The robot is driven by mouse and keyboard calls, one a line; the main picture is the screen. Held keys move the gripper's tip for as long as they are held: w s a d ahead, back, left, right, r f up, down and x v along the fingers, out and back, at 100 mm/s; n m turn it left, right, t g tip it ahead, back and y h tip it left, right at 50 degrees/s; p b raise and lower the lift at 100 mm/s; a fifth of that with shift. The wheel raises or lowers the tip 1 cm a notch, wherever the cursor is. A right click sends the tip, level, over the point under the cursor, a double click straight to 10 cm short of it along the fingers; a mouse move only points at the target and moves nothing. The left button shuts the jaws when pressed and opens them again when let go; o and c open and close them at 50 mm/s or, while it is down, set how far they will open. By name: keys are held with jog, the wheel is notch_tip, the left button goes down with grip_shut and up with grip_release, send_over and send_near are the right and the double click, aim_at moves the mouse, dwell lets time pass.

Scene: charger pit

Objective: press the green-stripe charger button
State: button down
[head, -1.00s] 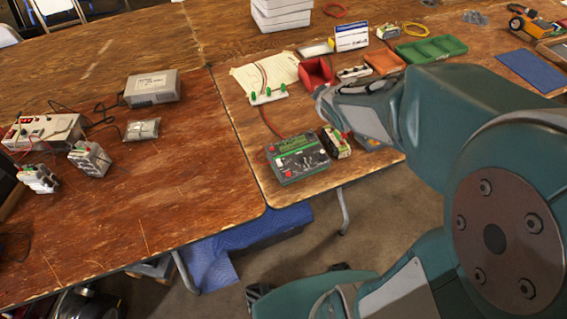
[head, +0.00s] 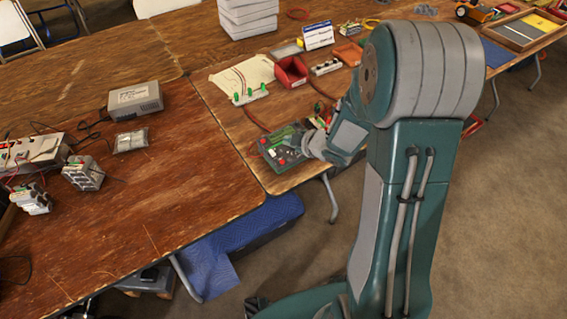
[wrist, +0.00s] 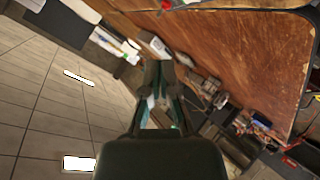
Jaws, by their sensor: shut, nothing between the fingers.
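A green and dark charger box (head: 276,152) sits near the front edge of the right wooden table. Small red and pale controls show on its top, but I cannot single out the green-stripe button. My gripper (head: 310,143) is at the box's right side in the head view and covers part of it. I cannot tell whether it touches the box. In the wrist view my gripper (wrist: 158,70) has its fingers together and empty. I cannot make out the charger box in the wrist view.
A strip with green knobs (head: 250,96) and a red bin (head: 291,72) lie behind the box. On the left table are a grey power box (head: 135,99) and a grey battery pack (head: 83,173). Bare wood (head: 150,210) lies left of the charger box.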

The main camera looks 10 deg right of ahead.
jog(key=shift+a+f, duration=0.1)
send_near(276, 154)
jog(key=shift+f+x, duration=0.2)
jog(key=shift+x, duration=2.55)
jog(key=shift+s+f, duration=0.1)
jog(key=shift+f, duration=0.05)
jog(key=shift+f, duration=0.2)
jog(key=shift+f, duration=0.4)
jog(key=shift+r, duration=0.8)
jog(key=shift+r, duration=0.1)
